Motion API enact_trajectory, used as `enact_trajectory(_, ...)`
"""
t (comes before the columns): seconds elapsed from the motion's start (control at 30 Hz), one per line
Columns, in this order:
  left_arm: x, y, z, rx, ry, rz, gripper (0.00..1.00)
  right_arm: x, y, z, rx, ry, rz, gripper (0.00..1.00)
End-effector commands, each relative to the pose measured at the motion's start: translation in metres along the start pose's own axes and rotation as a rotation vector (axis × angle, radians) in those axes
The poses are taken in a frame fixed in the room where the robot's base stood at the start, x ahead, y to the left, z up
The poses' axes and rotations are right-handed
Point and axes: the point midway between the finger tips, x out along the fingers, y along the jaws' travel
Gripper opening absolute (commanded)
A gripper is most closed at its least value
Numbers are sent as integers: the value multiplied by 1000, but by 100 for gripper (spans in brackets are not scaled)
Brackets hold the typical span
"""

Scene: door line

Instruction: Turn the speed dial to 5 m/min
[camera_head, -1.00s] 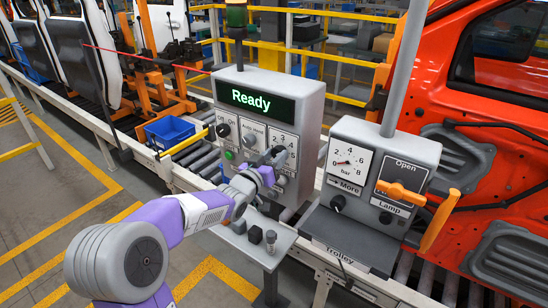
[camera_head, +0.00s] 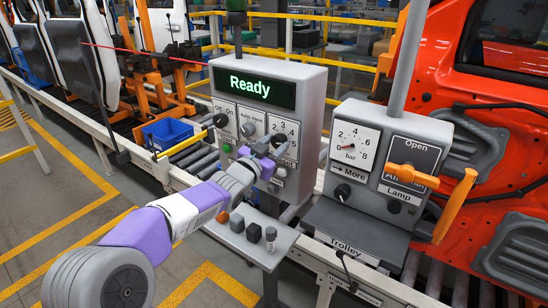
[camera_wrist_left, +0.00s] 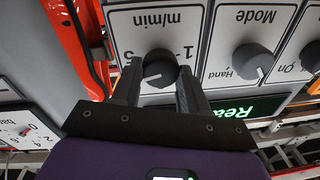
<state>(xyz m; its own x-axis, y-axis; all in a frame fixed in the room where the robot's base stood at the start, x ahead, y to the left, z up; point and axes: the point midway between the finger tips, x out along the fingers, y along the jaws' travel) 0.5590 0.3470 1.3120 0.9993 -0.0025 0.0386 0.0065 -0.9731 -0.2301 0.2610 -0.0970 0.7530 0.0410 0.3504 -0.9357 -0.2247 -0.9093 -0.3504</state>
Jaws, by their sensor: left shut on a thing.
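The speed dial is a dark round knob marked m/min on the grey control box. In the left wrist view the speed dial (camera_wrist_left: 160,67) appears upside down between my fingers, with a pale pointer mark low on its face. In the head view the speed dial (camera_head: 279,140) is partly covered by my left gripper (camera_head: 271,149). My left gripper also shows in the left wrist view (camera_wrist_left: 160,82), with one finger on each side of the dial, shut on it. Much of the scale is hidden there, so I cannot tell the exact setting. My right gripper is not in view.
The mode knob (camera_head: 248,129) and the Off/On knob (camera_head: 221,121) sit left of the dial, below a green "Ready" display (camera_head: 250,88). A gauge box (camera_head: 378,160) with an orange handle (camera_head: 412,177) stands at right.

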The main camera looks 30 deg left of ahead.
Motion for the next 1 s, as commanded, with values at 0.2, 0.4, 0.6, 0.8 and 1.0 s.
enact_trajectory(0.2,0,0,4,182,14,3,13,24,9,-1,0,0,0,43)
enact_trajectory(0.4,0,0,3,309,24,5,13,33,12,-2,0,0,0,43)
enact_trajectory(0.6,0,0,3,387,29,8,13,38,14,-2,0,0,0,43)
enact_trajectory(0.8,0,0,2,423,31,9,13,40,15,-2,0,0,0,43)
enact_trajectory(1.0,0,0,2,430,32,9,13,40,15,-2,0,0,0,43)
